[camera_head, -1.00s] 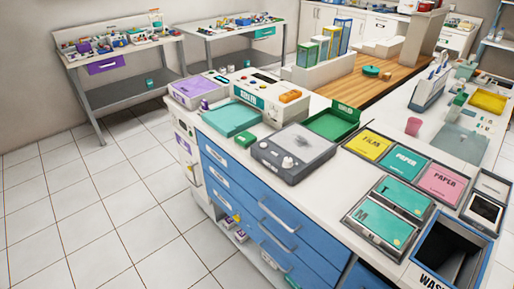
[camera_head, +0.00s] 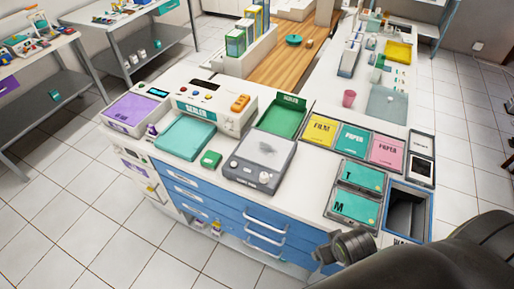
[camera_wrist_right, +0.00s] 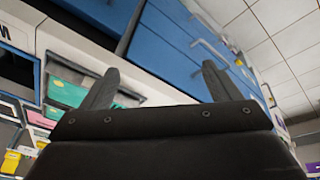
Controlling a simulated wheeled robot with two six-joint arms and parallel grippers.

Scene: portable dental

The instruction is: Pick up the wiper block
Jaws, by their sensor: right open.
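No block is labelled as a wiper, so I cannot be sure which thing it is. A small green block (camera_head: 211,159) lies on the white counter (camera_head: 222,176), between the teal tray (camera_head: 185,137) and the grey device (camera_head: 259,163). An orange block (camera_head: 240,103) sits on top of the sealer (camera_head: 216,109). My right gripper (camera_wrist_right: 158,68) is open, its two fingers wide apart with nothing between them, facing blue drawer fronts. In the head view my dark right arm comes in at the lower right, well away from both blocks. My left gripper is not in view.
Blue drawers (camera_head: 240,217) with protruding handles front the counter. An open waste bin (camera_head: 407,213) is at its right end, beside the teal T and M boxes (camera_head: 358,177). A green open tray (camera_head: 282,117) stands behind the grey device. Tiled floor lies open at left.

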